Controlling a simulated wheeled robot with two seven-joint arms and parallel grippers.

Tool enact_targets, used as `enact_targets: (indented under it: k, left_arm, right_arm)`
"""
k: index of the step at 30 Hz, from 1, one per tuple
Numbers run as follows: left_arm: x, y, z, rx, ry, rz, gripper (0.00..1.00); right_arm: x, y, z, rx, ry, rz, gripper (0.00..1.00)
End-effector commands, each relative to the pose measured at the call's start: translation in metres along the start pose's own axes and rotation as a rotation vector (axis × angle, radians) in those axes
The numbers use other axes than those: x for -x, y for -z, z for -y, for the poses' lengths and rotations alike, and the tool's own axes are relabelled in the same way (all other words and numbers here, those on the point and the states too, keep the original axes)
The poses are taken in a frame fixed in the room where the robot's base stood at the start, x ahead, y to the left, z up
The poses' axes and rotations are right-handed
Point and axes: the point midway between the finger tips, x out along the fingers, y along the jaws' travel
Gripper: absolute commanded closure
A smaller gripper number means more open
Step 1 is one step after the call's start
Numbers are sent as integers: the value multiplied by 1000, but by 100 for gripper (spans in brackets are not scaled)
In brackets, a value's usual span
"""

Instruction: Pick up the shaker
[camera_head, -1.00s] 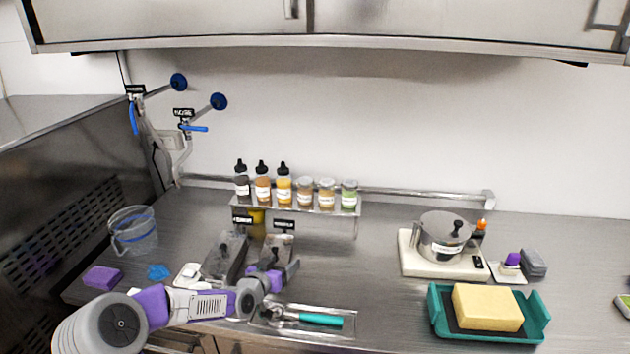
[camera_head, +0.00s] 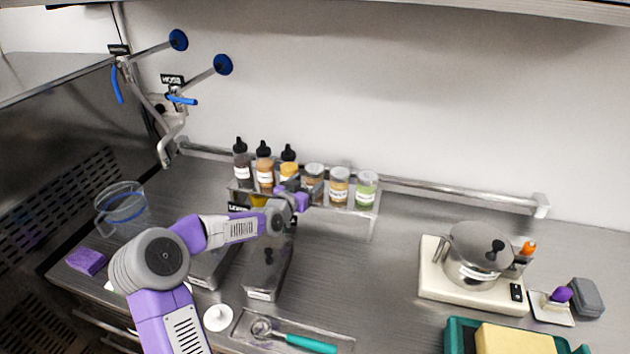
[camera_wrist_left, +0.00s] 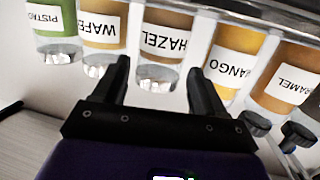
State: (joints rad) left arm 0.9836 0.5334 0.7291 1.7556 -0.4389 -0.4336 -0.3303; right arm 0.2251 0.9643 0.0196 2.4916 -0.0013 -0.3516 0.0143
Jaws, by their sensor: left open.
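Three glass shakers stand on the wall shelf (camera_head: 330,205), right of three squeeze bottles. The hazel shaker (camera_head: 314,176) is the leftmost, then the wafer shaker (camera_head: 340,186) and the green pistachio shaker (camera_head: 366,191). My left gripper (camera_head: 303,190) is at the shelf, in front of the yellow mango bottle (camera_head: 288,171) and the hazel shaker, partly covering both. In the left wrist view labels are upside down. The open left gripper (camera_wrist_left: 160,72) has the HAZEL shaker (camera_wrist_left: 163,45) between and beyond its fingers; contact cannot be told. My right gripper is not in view.
Caramel (camera_head: 264,168) and dark (camera_head: 241,163) bottles stand close on the left. Lidded metal containers (camera_head: 265,272) lie below my arm. A pot (camera_head: 475,255) on a cream base stands right. The middle counter (camera_head: 370,280) is clear.

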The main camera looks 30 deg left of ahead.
Motion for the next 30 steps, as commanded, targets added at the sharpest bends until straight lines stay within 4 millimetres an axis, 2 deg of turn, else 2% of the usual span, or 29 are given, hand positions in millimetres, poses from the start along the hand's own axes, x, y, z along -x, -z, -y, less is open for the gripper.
enact_targets:
  k: [3,6,16,23,30]
  left_arm:
    - [-18,-4,0,4,-1,-1,29]
    - [-28,-4,0,2,-2,0,29]
    - [-34,-4,0,1,0,1,29]
    - [-34,-4,0,1,0,1,64]
    - [-34,-3,0,1,-1,0,66]
  right_arm:
    - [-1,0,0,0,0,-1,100]
    - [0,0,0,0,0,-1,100]
    - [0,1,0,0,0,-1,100]
    - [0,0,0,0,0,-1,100]
    - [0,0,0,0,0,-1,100]
